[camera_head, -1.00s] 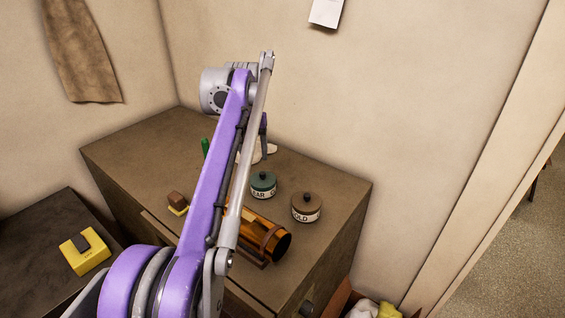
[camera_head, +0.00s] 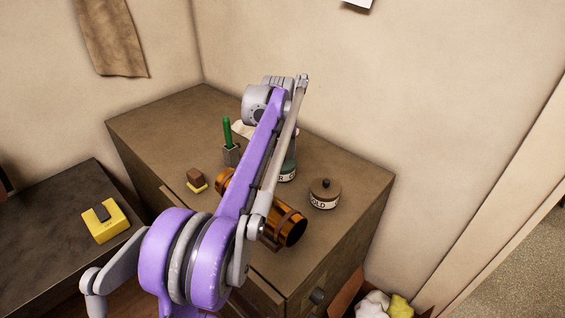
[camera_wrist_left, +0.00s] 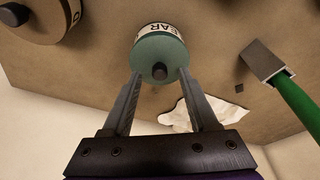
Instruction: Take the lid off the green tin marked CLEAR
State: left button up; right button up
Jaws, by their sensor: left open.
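The green tin (camera_head: 291,174) stands on the brown cabinet top, mostly hidden behind my left arm in the head view. My left gripper (camera_wrist_left: 160,77) is open. The head view hides these fingers behind the arm. My right gripper is not in view.
A brown tin (camera_head: 324,192) marked "OLD" stands right of the green tin. An amber cylinder (camera_head: 284,226) lies in front. A brown block (camera_head: 196,177) sits at the left.

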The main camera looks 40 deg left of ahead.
pick_arm(q)
jog(key=shift+w+f, duration=0.1)
jog(key=shift+f, duration=0.25)
grip_shut()
